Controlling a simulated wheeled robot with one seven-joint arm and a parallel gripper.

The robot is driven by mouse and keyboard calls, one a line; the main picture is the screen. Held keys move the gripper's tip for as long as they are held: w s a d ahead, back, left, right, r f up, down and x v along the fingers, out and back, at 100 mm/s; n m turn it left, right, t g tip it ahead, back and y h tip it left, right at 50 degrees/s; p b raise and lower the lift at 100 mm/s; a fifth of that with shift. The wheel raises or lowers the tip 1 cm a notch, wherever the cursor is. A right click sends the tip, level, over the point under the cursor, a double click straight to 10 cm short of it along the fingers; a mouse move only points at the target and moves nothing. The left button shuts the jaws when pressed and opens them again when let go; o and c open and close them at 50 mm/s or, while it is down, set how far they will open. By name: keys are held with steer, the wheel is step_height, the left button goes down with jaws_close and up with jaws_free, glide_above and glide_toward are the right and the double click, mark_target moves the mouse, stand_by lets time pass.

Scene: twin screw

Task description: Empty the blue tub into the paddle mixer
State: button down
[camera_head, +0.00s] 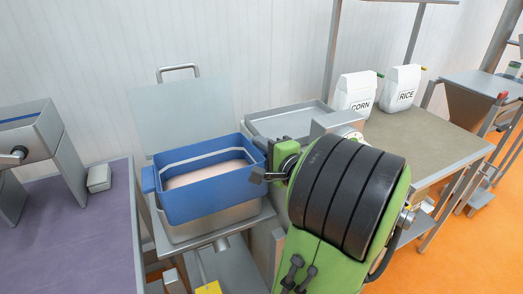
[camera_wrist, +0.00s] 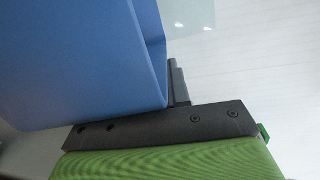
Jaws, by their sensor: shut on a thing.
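The blue tub (camera_head: 205,195) is upright, or nearly so, with a pale pinkish filling (camera_head: 207,174) inside. It is directly above a steel box-shaped machine (camera_head: 215,222) with a raised lid (camera_head: 185,112), which looks like the paddle mixer. The tub hides the machine's opening, and I cannot tell whether the two touch. My gripper (camera_head: 268,165) is shut on the tub's right end. In the wrist view, the tub's blue wall (camera_wrist: 90,60) fills the upper left, and a grey finger of my gripper (camera_wrist: 178,85) stands against its edge.
A steel tray-topped stand (camera_head: 285,122) is behind my arm. Bags marked CORN (camera_head: 357,95) and RICE (camera_head: 402,90) stand on a table (camera_head: 430,125) at right. A steel machine with a crank (camera_head: 30,145) and a small grey box (camera_head: 99,178) are on the purple table (camera_head: 75,240) at left.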

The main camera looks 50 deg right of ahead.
steer(key=shift+r+g, duration=0.4)
steer(key=shift+r, duration=0.25)
steer(key=shift+a+r+g+y+p, duration=0.1)
steer(key=shift+g+y+p, duration=0.2)
steer(key=shift+p, duration=0.35)
steer(key=shift+d+r+g+p, duration=0.2)
steer(key=shift+g+p, duration=0.2)
steer(key=shift+p, duration=0.4)
steer(key=shift+w+r+p, duration=0.1)
steer(key=shift+p, duration=0.6)
steer(key=p, duration=0.2)
steer(key=g+y+p, duration=0.1)
steer(key=p, duration=0.1)
steer(key=shift+w+r+g, duration=0.15)
steer(key=shift+r+g, duration=0.15)
steer(key=shift+p, duration=0.3)
steer(key=shift+f, duration=0.15)
steer(key=shift+g+p, duration=0.3)
steer(key=shift+p, duration=0.05)
